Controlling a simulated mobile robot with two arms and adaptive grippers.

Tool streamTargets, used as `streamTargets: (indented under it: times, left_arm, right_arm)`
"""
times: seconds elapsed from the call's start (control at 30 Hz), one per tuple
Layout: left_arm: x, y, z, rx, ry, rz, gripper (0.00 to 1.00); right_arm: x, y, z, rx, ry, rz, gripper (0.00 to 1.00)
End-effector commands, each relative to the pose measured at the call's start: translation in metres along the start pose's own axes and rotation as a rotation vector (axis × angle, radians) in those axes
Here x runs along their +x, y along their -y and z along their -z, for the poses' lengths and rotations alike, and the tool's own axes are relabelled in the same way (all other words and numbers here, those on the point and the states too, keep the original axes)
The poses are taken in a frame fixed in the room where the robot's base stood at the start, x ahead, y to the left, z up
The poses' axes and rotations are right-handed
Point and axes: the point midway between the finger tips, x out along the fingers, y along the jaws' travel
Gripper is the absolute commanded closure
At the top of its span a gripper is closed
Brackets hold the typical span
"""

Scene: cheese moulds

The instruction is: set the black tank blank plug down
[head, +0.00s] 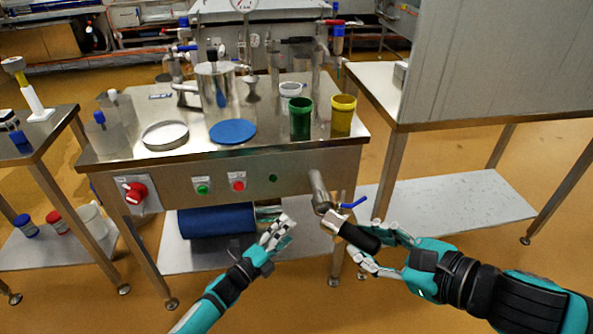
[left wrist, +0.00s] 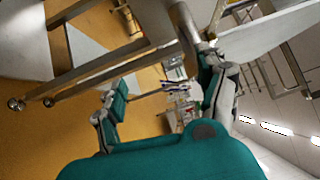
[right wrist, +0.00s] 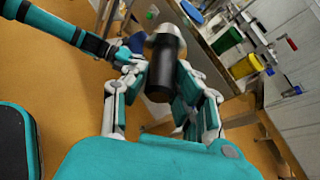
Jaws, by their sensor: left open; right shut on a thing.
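The black tank blank plug (head: 358,236) is a dark cylinder with a pale metal end. My right gripper (head: 369,246) is shut on it and holds it tilted in front of the steel table, near the outlet pipe. Its metal end overlaps the lower end of the pipe in the head view; I cannot tell whether they touch. In the right wrist view the plug (right wrist: 160,72) stands between the fingers, metal end away from the camera. My left gripper (head: 277,233) is open and empty, to the left of the plug. In the left wrist view its fingers are apart.
The steel table (head: 258,164) bears a blue disc (head: 233,131), a green cup (head: 300,118) and a yellow cup (head: 343,115). An outlet pipe (head: 319,188) with a blue-handled valve (head: 353,202) sticks out in front. A blue cylinder (head: 215,221) lies on the lower shelf. The right table's lower shelf (head: 450,206) is bare.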

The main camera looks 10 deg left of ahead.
Motion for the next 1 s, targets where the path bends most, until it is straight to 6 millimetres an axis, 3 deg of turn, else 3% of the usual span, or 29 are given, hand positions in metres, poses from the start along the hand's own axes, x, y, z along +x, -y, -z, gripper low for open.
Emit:
streamTargets:
  times: [0.03, 0.1, 0.2, 0.33, 0.5, 0.73, 1.0]
  left_arm:
    - [0.014, 0.029, 0.002, 0.119, -0.068, 0.080, 0.26]
    - [0.028, 0.068, 0.012, 0.301, -0.173, 0.200, 0.26]
    - [0.038, 0.124, 0.030, 0.587, -0.336, 0.406, 0.26]
    - [0.034, 0.190, 0.061, 0.898, -0.597, 0.697, 0.26]
    - [0.015, 0.250, 0.086, 1.013, -1.009, 0.885, 0.26]
    - [-0.018, 0.291, 0.077, 1.086, -1.467, 0.885, 0.26]
    - [-0.035, 0.303, 0.069, 1.104, -1.651, 0.833, 0.26]
  right_arm:
    - [0.000, 0.000, -0.001, -0.001, 0.002, 0.000, 1.00]
    - [0.000, 0.000, -0.001, -0.001, 0.002, 0.000, 1.00]
    - [0.000, 0.000, -0.001, -0.001, 0.002, 0.000, 1.00]
    - [0.000, 0.000, -0.001, -0.001, 0.002, 0.000, 1.00]
    - [0.000, 0.000, -0.001, -0.001, 0.002, 0.000, 1.00]
    - [0.000, 0.000, -0.001, -0.001, 0.002, 0.000, 1.00]
    - [0.000, 0.000, -0.001, -0.001, 0.002, 0.000, 1.00]
